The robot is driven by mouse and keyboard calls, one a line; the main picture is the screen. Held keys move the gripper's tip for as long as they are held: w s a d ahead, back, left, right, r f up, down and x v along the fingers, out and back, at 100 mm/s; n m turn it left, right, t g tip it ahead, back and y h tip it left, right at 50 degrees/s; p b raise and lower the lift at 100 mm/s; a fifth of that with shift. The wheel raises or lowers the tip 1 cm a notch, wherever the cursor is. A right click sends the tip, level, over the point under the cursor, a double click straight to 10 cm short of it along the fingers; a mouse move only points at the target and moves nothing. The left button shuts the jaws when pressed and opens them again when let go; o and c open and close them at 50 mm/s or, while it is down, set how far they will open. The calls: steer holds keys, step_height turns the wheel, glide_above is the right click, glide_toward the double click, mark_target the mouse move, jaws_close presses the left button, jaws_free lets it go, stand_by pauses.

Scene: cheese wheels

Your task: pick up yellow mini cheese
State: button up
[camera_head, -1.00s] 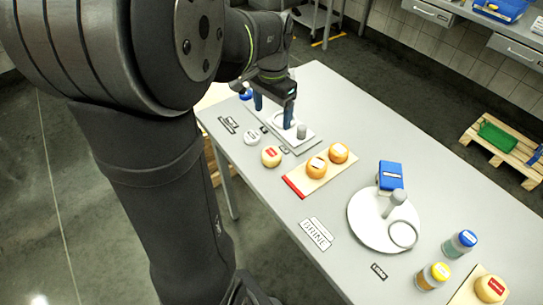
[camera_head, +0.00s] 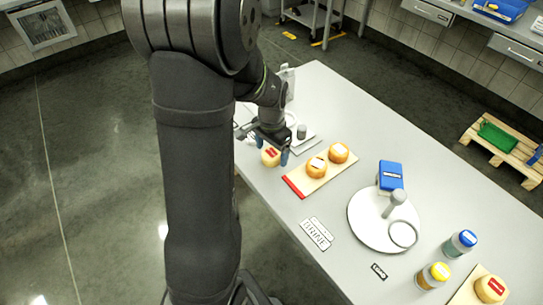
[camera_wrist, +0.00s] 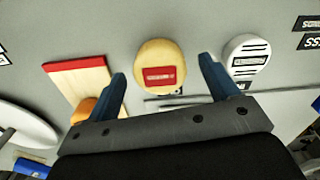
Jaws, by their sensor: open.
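A pale yellow mini cheese (camera_head: 270,158) with a red label sits on the grey table near its left edge. In the wrist view this cheese (camera_wrist: 157,52) lies between the two blue fingers, with clear space on both sides. My gripper (camera_head: 271,147) is open and empty above it, and in the wrist view its fingertips (camera_wrist: 163,70) straddle the cheese. I cannot tell how far above the table the fingertips are. Another yellow cheese with a red label (camera_head: 490,288) sits on a board at the bottom right.
Two orange cheeses (camera_head: 316,167) stand on a red-ended wooden board (camera_head: 295,185) just right of my gripper. A white round piece (camera_wrist: 246,52) lies close beside the right finger. A white round plate (camera_head: 365,222) with a blue device (camera_head: 390,176) and jars (camera_head: 433,276) stand farther right.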

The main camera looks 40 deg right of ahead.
steer(key=shift+f, duration=0.25)
steer(key=c, duration=1.1)
